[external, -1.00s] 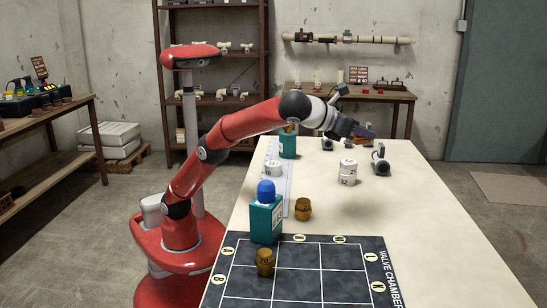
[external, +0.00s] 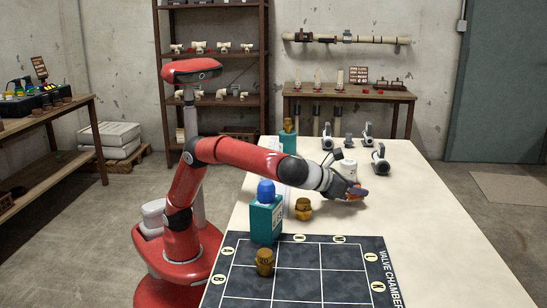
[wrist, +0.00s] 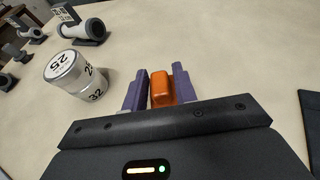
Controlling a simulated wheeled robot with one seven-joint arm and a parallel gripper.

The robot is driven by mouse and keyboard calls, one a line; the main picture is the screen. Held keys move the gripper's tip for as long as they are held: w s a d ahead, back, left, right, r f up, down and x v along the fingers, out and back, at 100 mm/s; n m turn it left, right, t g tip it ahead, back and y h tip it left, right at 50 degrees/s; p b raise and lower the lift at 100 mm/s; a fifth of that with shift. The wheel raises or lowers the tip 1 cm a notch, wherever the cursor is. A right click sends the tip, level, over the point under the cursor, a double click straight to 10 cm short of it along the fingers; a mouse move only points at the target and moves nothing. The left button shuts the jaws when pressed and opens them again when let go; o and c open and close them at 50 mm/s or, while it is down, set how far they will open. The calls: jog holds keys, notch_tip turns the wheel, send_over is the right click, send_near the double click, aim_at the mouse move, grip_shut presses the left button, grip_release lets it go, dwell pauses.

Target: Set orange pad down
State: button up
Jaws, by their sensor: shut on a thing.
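The orange pad (wrist: 161,88) is between the two purple fingers of my gripper (wrist: 157,90) in the wrist view. My gripper is shut on it. In the external view my gripper (external: 356,193) is low over the middle of the table, beyond the dark grid board. The pad is hard to make out there, and I cannot tell whether it touches the table.
A white can marked 25 and 32 (wrist: 75,75) stands close to the left of my gripper. Brass fittings (external: 303,208), a teal box with a blue cap (external: 266,215) and the grid board (external: 345,276) lie nearer. The table's right side (external: 440,220) is clear.

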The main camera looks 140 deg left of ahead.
jog(key=shift+f, duration=0.8)
jog(key=shift+f, duration=0.1)
jog(key=o, duration=1)
jog(key=shift+c, duration=0.2)
jog(key=shift+d+r, duration=0.2)
jog(key=shift+d, duration=0.05)
jog(key=v, duration=0.2)
jog(key=shift+s+d+r, duration=0.1)
jog(key=shift+s+d, duration=0.1)
jog(key=shift+d, duration=0.15)
notch_tip(320, 180, up, 7)
jog(key=p, duration=0.1)
jog(key=shift+a+p, duration=0.15)
jog(key=shift+p, duration=0.25)
